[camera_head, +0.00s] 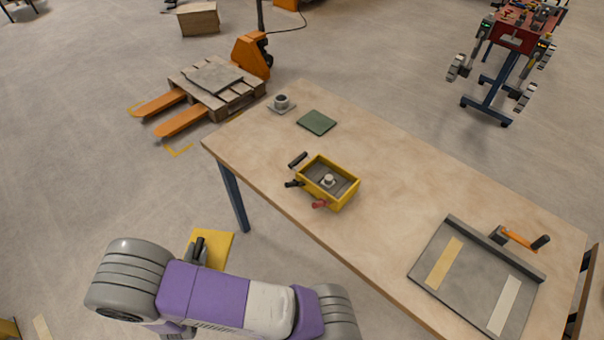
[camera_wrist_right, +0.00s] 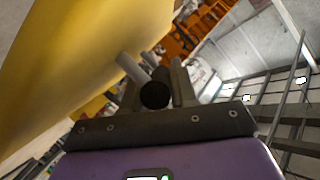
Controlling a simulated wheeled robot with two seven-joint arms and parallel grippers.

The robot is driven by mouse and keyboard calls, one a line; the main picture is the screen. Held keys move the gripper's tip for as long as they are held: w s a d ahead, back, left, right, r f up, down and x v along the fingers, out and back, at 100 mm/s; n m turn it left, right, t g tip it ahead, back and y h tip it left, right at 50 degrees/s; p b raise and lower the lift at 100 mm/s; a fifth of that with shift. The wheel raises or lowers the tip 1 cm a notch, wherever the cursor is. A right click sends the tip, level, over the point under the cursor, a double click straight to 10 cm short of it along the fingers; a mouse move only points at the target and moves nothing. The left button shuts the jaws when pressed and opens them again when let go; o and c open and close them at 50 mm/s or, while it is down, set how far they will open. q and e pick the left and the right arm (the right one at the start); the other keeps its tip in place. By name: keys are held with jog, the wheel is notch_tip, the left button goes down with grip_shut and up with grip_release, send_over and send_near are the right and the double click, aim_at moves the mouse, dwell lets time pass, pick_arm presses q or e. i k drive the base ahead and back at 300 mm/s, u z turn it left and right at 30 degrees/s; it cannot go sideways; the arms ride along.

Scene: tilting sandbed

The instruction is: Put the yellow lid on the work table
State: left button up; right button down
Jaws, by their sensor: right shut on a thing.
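The yellow lid (camera_head: 221,247) is off the left front edge of the work table (camera_head: 400,150), over the floor in the head view. My right gripper (camera_head: 198,250) is shut on the lid's dark handle, partly hidden by my own arm. In the right wrist view the lid (camera_wrist_right: 75,50) fills the upper left as a large yellow sheet, and the gripper's fingers (camera_wrist_right: 155,88) close around a dark round handle. My left gripper is not in view.
On the table are a yellow box (camera_head: 345,197) with dark and red handles, a green pad (camera_head: 317,122), a small cup on a saucer (camera_head: 281,103) and a grey tray (camera_head: 470,285) with two strips. The table's middle right is clear. A pallet jack (camera_head: 250,55) stands behind.

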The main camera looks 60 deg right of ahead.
aim_at(391, 198)
jog(key=k, duration=0.35)
jog(key=z, duration=1.7)
jog(key=i, duration=0.5)
